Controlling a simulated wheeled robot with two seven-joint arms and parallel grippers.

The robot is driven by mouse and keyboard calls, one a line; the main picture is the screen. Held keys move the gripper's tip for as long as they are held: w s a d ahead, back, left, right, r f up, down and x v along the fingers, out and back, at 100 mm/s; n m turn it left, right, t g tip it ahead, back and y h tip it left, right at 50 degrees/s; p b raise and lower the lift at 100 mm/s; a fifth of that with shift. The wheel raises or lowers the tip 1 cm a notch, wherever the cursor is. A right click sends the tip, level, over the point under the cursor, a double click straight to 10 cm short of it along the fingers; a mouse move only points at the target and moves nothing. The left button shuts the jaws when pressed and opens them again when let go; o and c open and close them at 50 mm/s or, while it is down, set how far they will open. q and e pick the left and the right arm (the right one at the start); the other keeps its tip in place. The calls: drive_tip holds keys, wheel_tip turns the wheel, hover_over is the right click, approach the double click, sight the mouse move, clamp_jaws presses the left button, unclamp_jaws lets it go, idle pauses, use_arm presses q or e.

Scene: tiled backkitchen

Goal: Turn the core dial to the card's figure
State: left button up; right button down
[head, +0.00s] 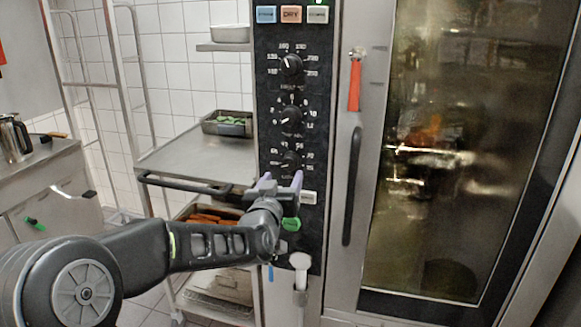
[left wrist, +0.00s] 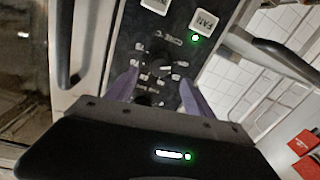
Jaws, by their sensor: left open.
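The core dial (head: 290,160) appears to be the lowest of three black dials on the dark oven panel (head: 268,95); its small lettering is too blurred to read. In the left wrist view, seen roughly upside down, this dial (left wrist: 160,65) has pale figures around it. My left gripper (head: 283,181) is open just below the dial in the head view. Its purple fingers (left wrist: 157,90) point at the panel, one to each side below the dial in the wrist view; contact cannot be made out. The card is not identifiable. My right gripper is not in view.
The middle dial (head: 290,117) and top dial (head: 290,65) sit above. The oven door handle (head: 352,185) is close on the right. A steel trolley (head: 180,155) with a push bar (head: 195,185) stands left. An orange-handled tool (head: 355,85) hangs beside the panel.

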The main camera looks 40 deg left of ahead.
sight(289, 165)
use_arm(q)
drive_tip(key=x, duration=0.7)
drive_tip(key=shift+w, duration=0.25)
drive_tip(key=shift+c, duration=0.2)
drive_tip(key=shift+a, duration=0.1)
drive_tip(key=c, duration=1.3)
